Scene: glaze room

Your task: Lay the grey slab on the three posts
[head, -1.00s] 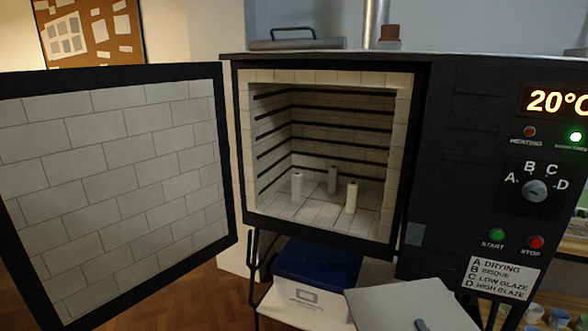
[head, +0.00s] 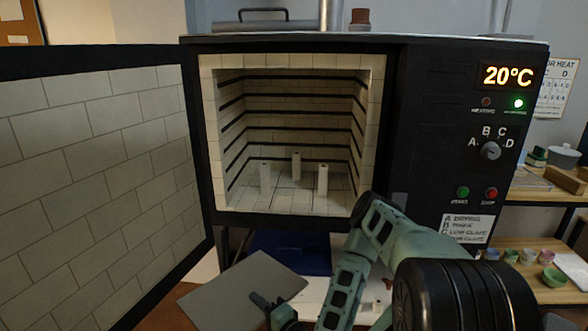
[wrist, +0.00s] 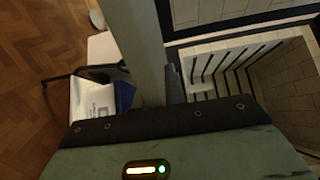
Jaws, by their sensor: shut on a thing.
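The grey slab (head: 240,290) is in front of and below the kiln opening in the head view. My gripper (head: 266,304) is shut on its near right edge. In the wrist view the slab (wrist: 136,45) shows as a narrow pale strip, seen nearly edge-on. Three white posts stand upright on the kiln floor: a left post (head: 265,176), a back post (head: 296,165) and a right post (head: 323,179). Nothing lies on their tops. The slab is outside the kiln, apart from the posts.
The kiln (head: 445,90) is open, with its brick-lined door (head: 95,170) swung out to the left. Dark element rows line its inner walls. A blue-lidded box (head: 290,252) sits below the opening. Shelves with small pots (head: 552,277) stand at the right.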

